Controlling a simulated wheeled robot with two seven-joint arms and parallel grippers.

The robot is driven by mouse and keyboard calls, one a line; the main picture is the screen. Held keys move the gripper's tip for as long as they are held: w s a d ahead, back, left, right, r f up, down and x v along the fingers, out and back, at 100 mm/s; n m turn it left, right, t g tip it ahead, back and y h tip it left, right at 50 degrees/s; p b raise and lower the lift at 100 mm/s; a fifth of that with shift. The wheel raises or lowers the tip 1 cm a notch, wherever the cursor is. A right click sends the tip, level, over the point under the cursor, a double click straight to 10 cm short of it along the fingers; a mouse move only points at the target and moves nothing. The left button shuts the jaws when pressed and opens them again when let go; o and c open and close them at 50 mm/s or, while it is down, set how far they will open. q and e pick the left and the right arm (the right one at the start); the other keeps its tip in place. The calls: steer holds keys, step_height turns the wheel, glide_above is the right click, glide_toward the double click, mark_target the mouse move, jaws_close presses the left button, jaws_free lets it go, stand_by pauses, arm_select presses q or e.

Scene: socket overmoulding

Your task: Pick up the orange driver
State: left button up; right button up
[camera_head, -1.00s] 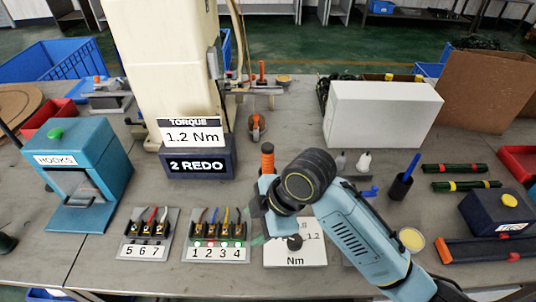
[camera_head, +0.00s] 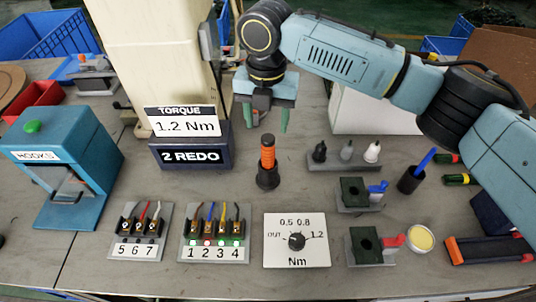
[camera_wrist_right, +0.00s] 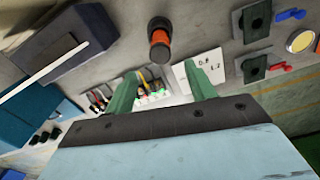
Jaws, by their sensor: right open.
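The orange driver (camera_head: 267,156) stands upright in a dark round base on the table, in the middle of the head view. It also shows at the top of the right wrist view (camera_wrist_right: 159,42). My right gripper (camera_head: 269,124) is raised behind and above the driver in the head view. Its green fingers are apart, and in the right wrist view (camera_wrist_right: 163,90) nothing is between them. The gripper is clear of the driver. My left gripper is not in view.
A torque dial plate (camera_head: 297,258) lies in front of the driver. Terminal blocks 1 to 4 (camera_head: 216,255) and 5 to 7 (camera_head: 136,252) are front left. A torque display box (camera_head: 190,153) stands left of the driver. A bit rack (camera_head: 345,171) and green fixtures are at right.

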mark_target(268, 147)
step_height(268, 147, down, 4)
steer(key=shift+f, duration=0.1)
steer(key=shift+w+f+b, duration=0.1)
steer(key=shift+f+b, duration=0.2)
steer(key=shift+f, duration=0.2)
steer(key=f, duration=0.3)
steer(key=shift+w+d+f+b, duration=0.2)
steer(key=shift+f+b, duration=0.15)
steer(key=shift+f, duration=0.5)
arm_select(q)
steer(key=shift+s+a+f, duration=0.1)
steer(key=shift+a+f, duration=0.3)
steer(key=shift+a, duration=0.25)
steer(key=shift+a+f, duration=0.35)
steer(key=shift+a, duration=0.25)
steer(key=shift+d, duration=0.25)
arm_select(e)
steer(key=shift+r, duration=0.1)
steer(key=c, duration=1.2)
